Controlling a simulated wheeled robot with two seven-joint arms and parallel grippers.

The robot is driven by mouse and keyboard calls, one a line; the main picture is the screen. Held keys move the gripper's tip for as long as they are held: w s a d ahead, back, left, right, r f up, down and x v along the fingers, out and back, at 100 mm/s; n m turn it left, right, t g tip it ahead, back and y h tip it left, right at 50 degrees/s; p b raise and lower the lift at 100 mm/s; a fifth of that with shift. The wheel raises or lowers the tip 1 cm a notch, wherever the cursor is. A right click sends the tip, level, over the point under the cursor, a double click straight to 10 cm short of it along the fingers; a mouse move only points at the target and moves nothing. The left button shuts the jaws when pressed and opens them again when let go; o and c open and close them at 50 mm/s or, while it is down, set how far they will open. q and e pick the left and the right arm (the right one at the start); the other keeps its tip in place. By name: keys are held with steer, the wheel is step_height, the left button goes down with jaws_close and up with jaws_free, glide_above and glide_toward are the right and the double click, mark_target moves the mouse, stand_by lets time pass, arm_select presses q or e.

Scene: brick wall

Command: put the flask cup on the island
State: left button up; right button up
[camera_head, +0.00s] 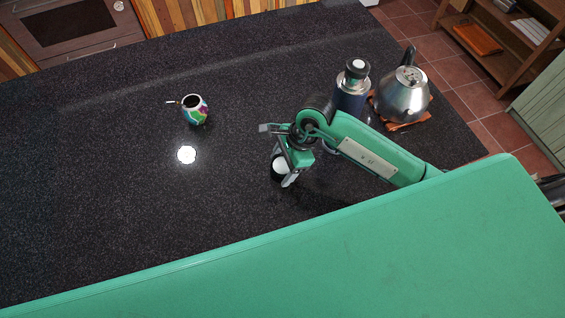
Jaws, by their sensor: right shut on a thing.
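The island (110,215) has a dark speckled top that fills most of the view. My right gripper (283,174) points down over the island, right of the middle. It is shut on the flask cup (280,166), a small cup with a pale top or inside and a dark side. The gripper hides part of the cup. I cannot tell whether the cup touches the island top. The flask (353,88), dark blue with a metal neck and dark cap, stands upright behind my right arm. My left gripper does not show.
A metal kettle (404,95) stands on a wooden trivet (408,124) near the island's right edge. A colourful mug (195,110) stands left of the middle. The island's left side is clear.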

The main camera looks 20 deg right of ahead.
steer(key=shift+f, duration=0.15)
steer(key=o, duration=1)
steer(key=shift+r, duration=0.25)
steer(key=b+v, duration=0.4)
steer(key=v, duration=0.8)
steer(key=shift+b, duration=0.3)
steer(key=shift+f, duration=0.1)
